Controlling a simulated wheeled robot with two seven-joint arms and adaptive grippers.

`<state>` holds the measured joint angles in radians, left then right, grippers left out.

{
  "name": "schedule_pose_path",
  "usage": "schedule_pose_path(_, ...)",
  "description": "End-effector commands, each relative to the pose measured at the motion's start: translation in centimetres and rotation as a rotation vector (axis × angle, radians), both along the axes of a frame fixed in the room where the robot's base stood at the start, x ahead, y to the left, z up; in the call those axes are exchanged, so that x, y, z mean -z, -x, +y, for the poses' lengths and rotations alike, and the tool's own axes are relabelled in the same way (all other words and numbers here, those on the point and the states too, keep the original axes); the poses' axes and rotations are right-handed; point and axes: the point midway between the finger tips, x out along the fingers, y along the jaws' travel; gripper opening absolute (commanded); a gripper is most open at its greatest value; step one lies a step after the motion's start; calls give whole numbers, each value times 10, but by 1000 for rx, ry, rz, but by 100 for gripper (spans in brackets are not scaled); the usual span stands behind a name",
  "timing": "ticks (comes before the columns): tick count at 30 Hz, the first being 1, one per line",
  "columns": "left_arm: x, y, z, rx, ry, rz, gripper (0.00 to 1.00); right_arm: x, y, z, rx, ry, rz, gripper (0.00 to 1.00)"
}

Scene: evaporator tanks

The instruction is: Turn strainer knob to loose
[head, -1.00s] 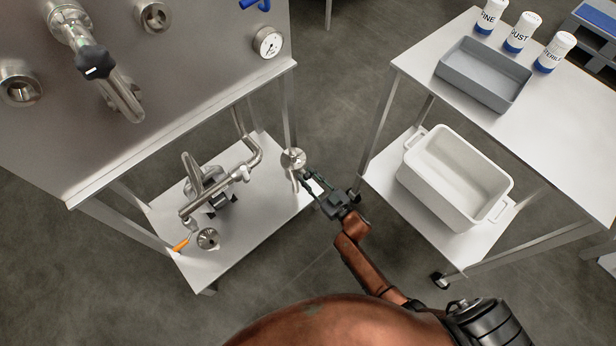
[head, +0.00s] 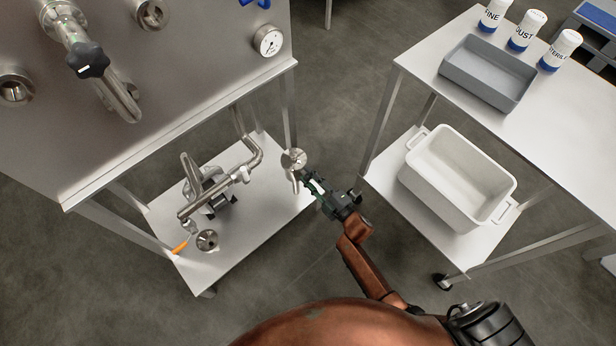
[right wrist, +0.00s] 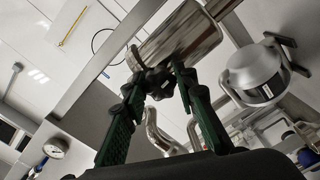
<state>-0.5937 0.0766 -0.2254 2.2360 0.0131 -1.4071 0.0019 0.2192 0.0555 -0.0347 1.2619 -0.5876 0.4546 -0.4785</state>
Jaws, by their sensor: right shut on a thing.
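The strainer is a steel body with a round flange (head: 293,159) at the right edge of the low steel shelf. In the right wrist view its shiny steel cylinder (right wrist: 178,42) is ahead of my gripper. The dark strainer knob (right wrist: 156,83) sits at the near end of that cylinder, between my fingers. My right gripper (head: 306,180) is at the strainer's near right side; in the right wrist view its green fingers (right wrist: 156,75) are shut on the knob. The knob is hidden in the head view. I cannot read its setting. My left gripper is out of view.
A pump with steel pipes (head: 207,190) stands on the low shelf (head: 235,235). A steel tank (head: 190,70) with a black-handled valve (head: 88,60) is above left. A cart (head: 555,125) with a white tub (head: 455,180) stands to the right. Open floor lies between.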

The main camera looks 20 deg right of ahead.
Motion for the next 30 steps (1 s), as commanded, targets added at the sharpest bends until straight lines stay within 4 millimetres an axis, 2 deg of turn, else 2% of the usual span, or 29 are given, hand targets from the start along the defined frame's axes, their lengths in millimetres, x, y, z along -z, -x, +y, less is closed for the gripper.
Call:
schedule_pose_path(8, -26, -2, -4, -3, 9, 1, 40, 5, 2, 0, -1, 248, -84, 2)
schedule_pose_path(15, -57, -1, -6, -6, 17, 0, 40, 6, 2, 0, -1, 463, -161, 2)
schedule_pose_path(30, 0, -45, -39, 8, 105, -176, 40, 7, 2, 0, -3, 905, -322, 2)
